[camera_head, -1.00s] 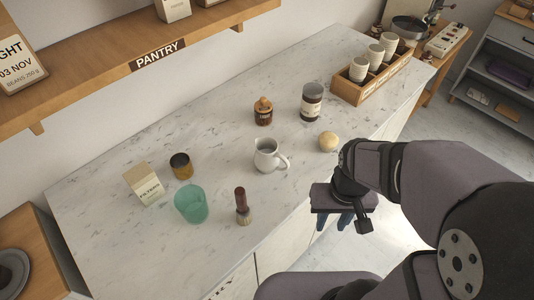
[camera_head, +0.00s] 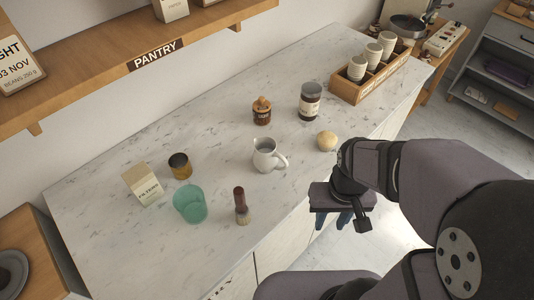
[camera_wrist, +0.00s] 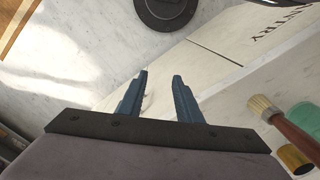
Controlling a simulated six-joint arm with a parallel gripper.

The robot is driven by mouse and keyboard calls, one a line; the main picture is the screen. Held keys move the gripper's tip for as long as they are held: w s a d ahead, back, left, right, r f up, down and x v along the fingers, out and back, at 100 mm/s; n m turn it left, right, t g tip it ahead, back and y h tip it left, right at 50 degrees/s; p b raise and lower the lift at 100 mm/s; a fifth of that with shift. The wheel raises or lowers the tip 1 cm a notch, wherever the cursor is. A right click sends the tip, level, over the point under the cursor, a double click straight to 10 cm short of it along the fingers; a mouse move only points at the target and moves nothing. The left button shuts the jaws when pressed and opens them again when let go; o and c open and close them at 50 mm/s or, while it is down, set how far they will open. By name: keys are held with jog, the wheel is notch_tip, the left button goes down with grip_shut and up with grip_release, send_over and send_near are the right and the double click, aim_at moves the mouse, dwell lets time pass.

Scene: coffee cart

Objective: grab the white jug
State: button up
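The white jug (camera_head: 266,156) stands upright on the marble counter, its handle towards the right, in the head view. I cannot make it out in the wrist view. My gripper (camera_head: 343,221) hangs beyond the counter's front edge, to the right of and lower in the picture than the jug, and does not touch it. In the wrist view my gripper (camera_wrist: 160,85) has its two blue fingers apart with nothing between them.
A cup crate (camera_head: 345,90) stands at the back right.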

notch_tip(320, 180, up, 6)
jog(key=n+p, duration=0.4)
jog(key=n, duration=0.7)
send_over(283, 168)
jog(key=shift+w+a+r, duration=0.15)
jog(key=shift+w+a, duration=0.05)
jog(key=shift+w, duration=0.05)
jog(key=shift+d+f+p, duration=0.2)
jog(key=shift+f+p, duration=1)
jog(key=shift+f, duration=2.5)
grip_shut()
